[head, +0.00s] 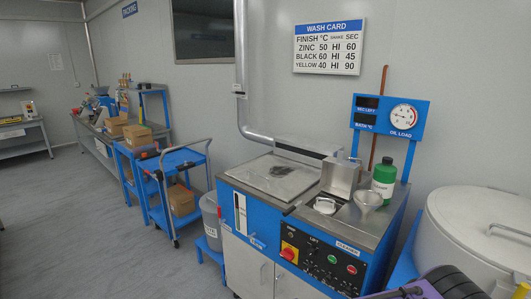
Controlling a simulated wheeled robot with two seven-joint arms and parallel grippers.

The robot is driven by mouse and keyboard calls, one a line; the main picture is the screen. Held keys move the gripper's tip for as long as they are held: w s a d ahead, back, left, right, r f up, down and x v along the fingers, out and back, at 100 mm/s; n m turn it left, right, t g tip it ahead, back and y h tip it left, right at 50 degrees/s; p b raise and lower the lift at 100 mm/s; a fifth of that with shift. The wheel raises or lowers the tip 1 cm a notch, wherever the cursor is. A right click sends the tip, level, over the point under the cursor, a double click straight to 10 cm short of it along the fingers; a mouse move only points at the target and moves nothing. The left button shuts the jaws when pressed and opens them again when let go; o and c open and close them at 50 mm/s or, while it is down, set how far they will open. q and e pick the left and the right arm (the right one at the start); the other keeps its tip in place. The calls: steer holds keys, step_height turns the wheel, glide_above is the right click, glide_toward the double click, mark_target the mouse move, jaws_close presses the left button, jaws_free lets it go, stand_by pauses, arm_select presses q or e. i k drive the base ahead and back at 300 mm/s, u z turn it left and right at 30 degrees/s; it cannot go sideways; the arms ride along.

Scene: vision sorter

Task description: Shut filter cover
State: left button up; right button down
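The blue-sided washing machine (283,232) stands at centre right with a steel top. Neither gripper is visible. A dark and purple part at the bottom right edge looks like part of my arm, with no fingertips showing.
A green bottle (383,178) stands behind the cup. A control panel (322,262) with a red-yellow switch is on the front. A large white round tank (480,228) is at the right. A blue cart (175,190) and open grey floor lie left.

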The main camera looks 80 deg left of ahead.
mark_target(340, 177)
steer(key=u, duration=2.45)
